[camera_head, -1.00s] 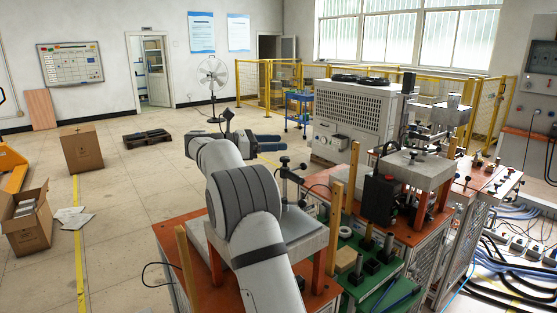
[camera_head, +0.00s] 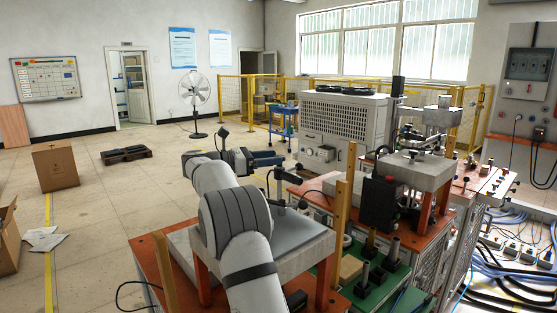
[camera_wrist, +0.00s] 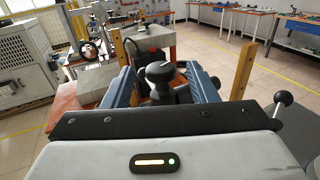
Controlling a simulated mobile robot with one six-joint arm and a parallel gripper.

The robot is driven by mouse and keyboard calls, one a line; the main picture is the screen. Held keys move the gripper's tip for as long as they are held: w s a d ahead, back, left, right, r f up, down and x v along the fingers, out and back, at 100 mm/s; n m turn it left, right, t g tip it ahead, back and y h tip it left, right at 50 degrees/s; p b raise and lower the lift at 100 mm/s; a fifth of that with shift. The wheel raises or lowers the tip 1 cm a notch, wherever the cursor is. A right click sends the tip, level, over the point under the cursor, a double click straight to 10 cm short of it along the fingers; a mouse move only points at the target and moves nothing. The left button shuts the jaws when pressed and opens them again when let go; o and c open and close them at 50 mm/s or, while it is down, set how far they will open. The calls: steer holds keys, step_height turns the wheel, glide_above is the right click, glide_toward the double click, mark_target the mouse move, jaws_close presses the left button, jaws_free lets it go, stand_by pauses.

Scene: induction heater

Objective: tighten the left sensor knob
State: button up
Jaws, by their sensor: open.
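My gripper (camera_wrist: 163,82) is open, with one blue finger on each side of a black knob (camera_wrist: 160,73) on a dark post in the wrist view. A gap shows between the knob and each finger, and I see no grip on it. In the head view, my gripper (camera_head: 280,158) is over the worktable, close to the top of a dark upright post with a black knob (camera_head: 279,174). My arm hides part of the bench there. I cannot tell from these frames whether this is the left sensor knob.
A black ball-ended lever (camera_wrist: 283,98) stands right of my gripper in the wrist view. Wooden uprights (camera_head: 342,205) and a black box (camera_head: 380,200) stand right of my arm. Open floor (camera_head: 105,215) lies to the left.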

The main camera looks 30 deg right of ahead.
steer(key=shift+x, duration=1.55)
steer(key=shift+c, duration=0.3)
